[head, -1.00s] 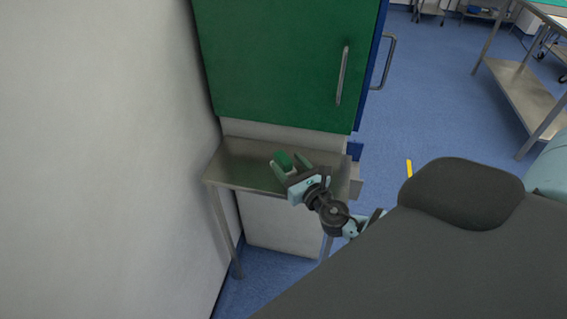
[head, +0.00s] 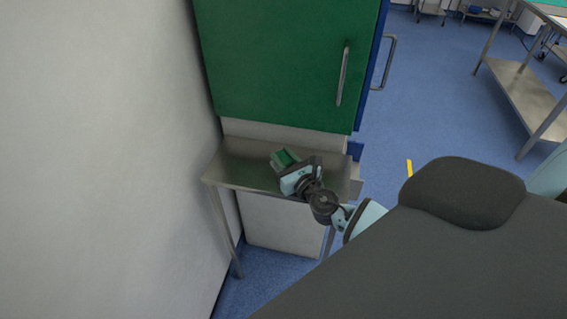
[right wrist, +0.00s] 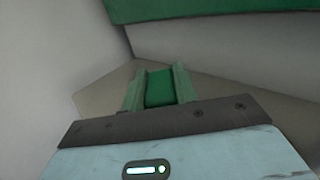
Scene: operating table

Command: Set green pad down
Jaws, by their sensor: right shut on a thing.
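The green pad (head: 284,157) is between the fingers of my right gripper (head: 285,158) in the head view. In the right wrist view the pad (right wrist: 160,88) fills the gap between the two pale green fingers of the right gripper (right wrist: 159,86). The gripper is shut on it. It is over the small steel side table (head: 240,165) beneath the green cabinet. I cannot tell whether the pad touches the tabletop. My left gripper is not in view.
The green cabinet (head: 285,65) overhangs the back of the steel table. A white wall (head: 100,150) bounds the left side. A dark padded operating table (head: 450,260) takes up the right foreground. The tabletop left of the gripper is bare.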

